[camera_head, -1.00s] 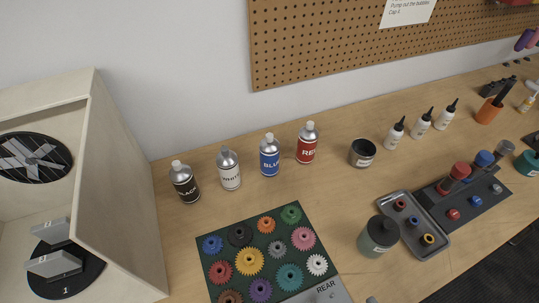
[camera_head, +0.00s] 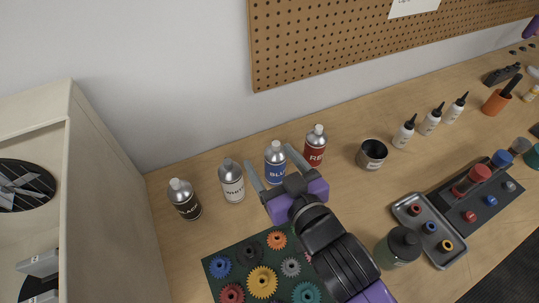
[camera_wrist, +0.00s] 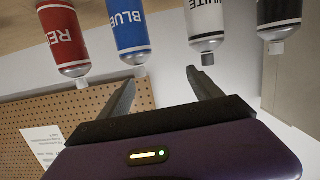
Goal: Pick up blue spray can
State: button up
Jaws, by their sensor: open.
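The blue spray can (camera_head: 275,163), silver-topped with a blue label, stands upright on the bench between the white and red cans. In the wrist view, which is upside down, the blue can (camera_wrist: 128,28) shows above and just left of the space between the fingers. My gripper (camera_head: 268,170) is open and empty. In the head view its two fingers reach toward the blue can, one on each side of it in the picture. I cannot tell whether the fingertips are level with the can or still short of it.
The white can (camera_head: 231,182) stands left and the red can (camera_head: 315,147) right, both close to the fingers. The black can (camera_head: 184,199) is farther left. A gear board (camera_head: 225,289) lies in front, partly under my arm. A dark jar (camera_head: 371,155) stands to the right.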

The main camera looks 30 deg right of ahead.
aim_at(281, 163)
jog(key=d+f, duration=0.1)
jog(key=d+f+m+g+h, duration=0.1)
jog(key=f, duration=0.1)
jog(key=d+f+m+g, duration=0.1)
jog(key=shift+w+f+h, duration=0.15)
jog(key=shift+f+h, duration=0.05)
jog(key=shift+h, duration=0.2)
jog(key=x, duration=0.2)
jog(key=p+x, duration=0.1)
jog(key=x, duration=0.1)
jog(key=p+x, duration=0.1)
jog(key=x, duration=0.1)
jog(key=shift+w+r, duration=0.2)
jog(key=shift+w, duration=0.2)
jog(key=shift+w+f, duration=0.3)
jog(key=shift+w, duration=0.1)
grip_shut()
